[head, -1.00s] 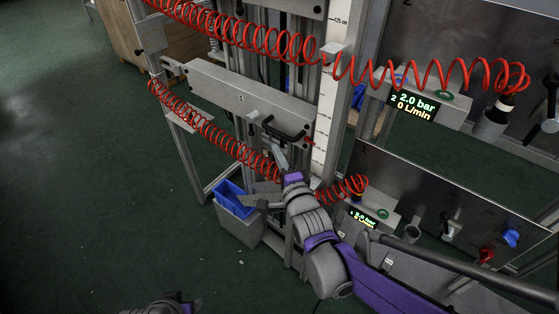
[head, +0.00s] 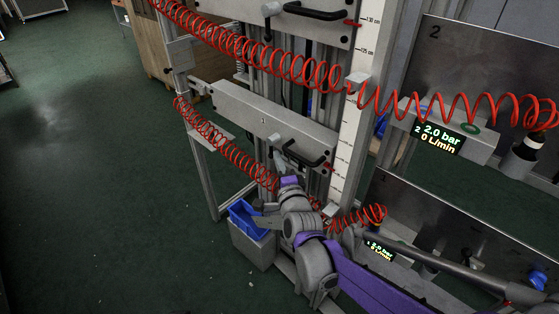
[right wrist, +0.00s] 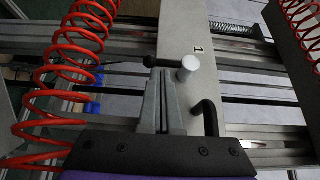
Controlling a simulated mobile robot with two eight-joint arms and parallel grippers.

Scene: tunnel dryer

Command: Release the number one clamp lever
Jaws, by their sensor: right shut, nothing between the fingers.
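The number one crossbeam (head: 235,104) is a grey bar on the frame, and its "1" plate (right wrist: 203,85) shows in the right wrist view. A small dark clamp lever (head: 271,139) sits on the beam's front, left of a black pull handle (head: 300,153). My left gripper is out of view.
Red coiled hoses (head: 225,150) cross in front of the frame, above and below the beam. A grey bin with a blue tray (head: 246,215) stands below left. Panels with displays (head: 438,137) are at the right. The green floor at left is clear.

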